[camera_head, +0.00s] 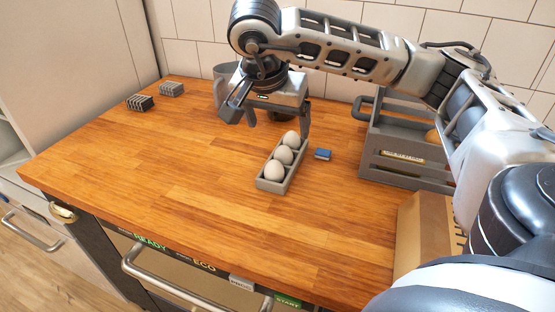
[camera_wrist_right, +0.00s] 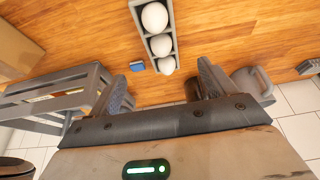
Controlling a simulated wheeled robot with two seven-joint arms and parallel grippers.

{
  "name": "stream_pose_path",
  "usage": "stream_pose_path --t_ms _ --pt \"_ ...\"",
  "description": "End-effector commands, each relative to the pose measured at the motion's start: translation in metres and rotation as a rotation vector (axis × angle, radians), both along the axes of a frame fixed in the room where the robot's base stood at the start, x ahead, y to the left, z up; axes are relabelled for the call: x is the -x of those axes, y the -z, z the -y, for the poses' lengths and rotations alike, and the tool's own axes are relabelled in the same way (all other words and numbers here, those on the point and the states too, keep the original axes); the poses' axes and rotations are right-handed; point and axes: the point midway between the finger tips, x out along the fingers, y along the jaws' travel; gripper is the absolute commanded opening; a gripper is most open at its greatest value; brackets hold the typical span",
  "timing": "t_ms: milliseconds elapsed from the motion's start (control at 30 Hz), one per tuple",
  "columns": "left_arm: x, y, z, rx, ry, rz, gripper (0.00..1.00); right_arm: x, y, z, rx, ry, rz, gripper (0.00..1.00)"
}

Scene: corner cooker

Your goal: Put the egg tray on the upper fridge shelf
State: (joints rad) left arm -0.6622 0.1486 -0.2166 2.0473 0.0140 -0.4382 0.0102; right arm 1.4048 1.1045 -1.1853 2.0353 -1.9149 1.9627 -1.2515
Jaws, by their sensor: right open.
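The grey egg tray (camera_head: 270,187) holds three white eggs (camera_head: 284,155) in a row on the wooden counter. It also shows in the right wrist view (camera_wrist_right: 173,35), at the top, beyond the fingers. My right gripper (camera_head: 278,118) hangs above the counter at the tray's far end, its fingers spread and empty. In the right wrist view the gripper (camera_wrist_right: 164,78) has the tray's near end ahead of the gap between its fingers. My left gripper is not in view. A pale tall unit (camera_head: 75,60) stands at the left; I cannot tell whether it is the fridge.
A small blue block (camera_head: 323,154) lies right of the tray. A grey crate (camera_head: 405,172) stands farther right, with a cardboard box (camera_head: 424,230) in front. A grey mug (camera_head: 222,78) is behind my gripper. Two small ribbed blocks lie far left. The counter's left front is clear.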

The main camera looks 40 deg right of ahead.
Motion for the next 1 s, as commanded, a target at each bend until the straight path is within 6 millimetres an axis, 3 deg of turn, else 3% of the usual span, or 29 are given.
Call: stream_pose_path --t_ms 100,300,567,733,1000 --pt "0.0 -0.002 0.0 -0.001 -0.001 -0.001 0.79 -0.004 0.025 0.011 0.003 0.003 -0.007 0.84" --pt "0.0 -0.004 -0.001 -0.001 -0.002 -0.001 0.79 -0.011 0.057 0.022 0.001 0.002 -0.003 0.84" --pt "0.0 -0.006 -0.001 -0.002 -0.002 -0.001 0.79 -0.015 0.074 0.028 0.001 0.0 -0.003 0.84" --pt "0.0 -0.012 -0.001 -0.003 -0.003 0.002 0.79 -0.023 0.097 0.037 0.002 0.001 -0.004 0.84" --pt "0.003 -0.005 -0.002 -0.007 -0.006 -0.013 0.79 -0.027 0.116 0.043 0.001 -0.001 -0.001 0.84"
